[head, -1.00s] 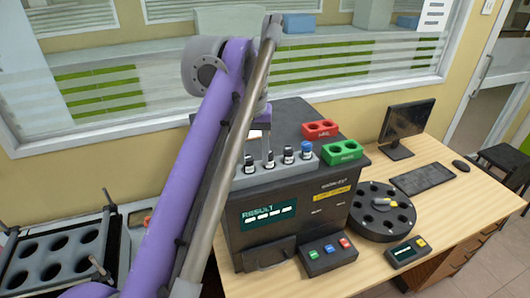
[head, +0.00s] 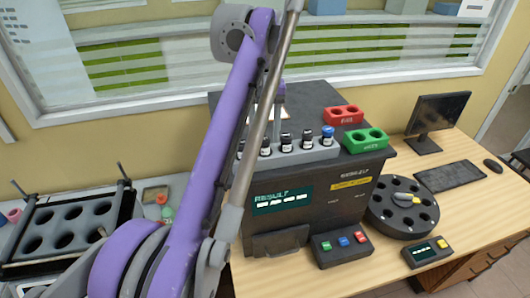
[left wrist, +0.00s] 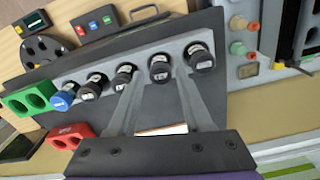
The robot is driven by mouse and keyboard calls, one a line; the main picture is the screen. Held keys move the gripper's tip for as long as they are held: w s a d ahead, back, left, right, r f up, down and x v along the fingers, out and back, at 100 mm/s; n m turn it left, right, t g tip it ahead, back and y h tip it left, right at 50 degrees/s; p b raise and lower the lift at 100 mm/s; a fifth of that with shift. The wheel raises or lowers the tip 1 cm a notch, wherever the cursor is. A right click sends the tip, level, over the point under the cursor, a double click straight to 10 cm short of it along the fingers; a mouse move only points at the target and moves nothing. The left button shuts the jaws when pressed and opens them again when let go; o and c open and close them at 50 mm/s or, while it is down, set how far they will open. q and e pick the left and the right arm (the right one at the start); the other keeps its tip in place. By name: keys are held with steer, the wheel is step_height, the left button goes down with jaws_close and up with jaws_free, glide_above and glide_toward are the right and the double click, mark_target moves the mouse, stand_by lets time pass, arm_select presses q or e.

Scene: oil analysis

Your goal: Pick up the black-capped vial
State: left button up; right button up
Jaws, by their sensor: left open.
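Several black-capped vials and one blue-capped vial (head: 327,135) stand in a row in a grey rack (head: 303,152) on top of the dark analyser. In the left wrist view, the black-capped vial (left wrist: 160,71) shows between the finger ends of my left gripper (left wrist: 160,80). The gripper is open and empty, with its fingers pointing toward the rack. Other black-capped vials (left wrist: 124,76) sit on both sides of it. In the head view, my left arm partly hides the gripper and the left end of the rack. My right gripper is not in view.
A red holder (head: 343,116) and a green holder (head: 365,141) stand on the analyser (head: 320,205). A round dark carousel (head: 402,212), button boxes (head: 341,247), monitor (head: 440,115) and keyboard (head: 450,177) are on the table. A black-framed tray (head: 65,225) is at left.

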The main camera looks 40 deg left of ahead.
mark_target(264, 150)
arm_select(q)
steer(key=shift+s+f, duration=0.2)
steer(key=shift+f, duration=1.05)
steer(key=shift+w, duration=0.1)
steer(key=shift+c, duration=0.9)
jaws_close()
steer(key=shift+r, duration=0.15)
